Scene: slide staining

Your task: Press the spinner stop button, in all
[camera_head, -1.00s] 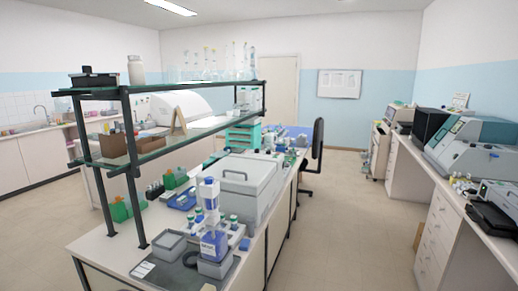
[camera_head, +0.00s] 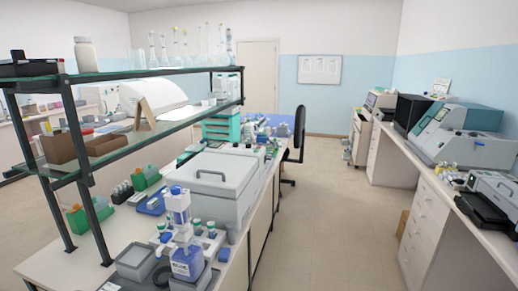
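A large light-grey box-shaped machine with a handled lid (camera_head: 220,185) stands on the middle bench, its lid closed. I cannot tell whether this is the spinner, and no stop button can be made out on it. A grey-and-teal machine (camera_head: 462,130) stands on the right counter; its sloped front has small dark details too small to read. Neither of my grippers is in view.
The middle bench (camera_head: 60,262) carries a blue-labelled bottle (camera_head: 187,262), a grey tray (camera_head: 137,262) and a two-level glass shelf (camera_head: 130,142). A black printer-like device (camera_head: 484,211) sits on the right counter. The floor aisle (camera_head: 325,225) between them is clear. A black chair (camera_head: 298,135) stands at the bench's far end.

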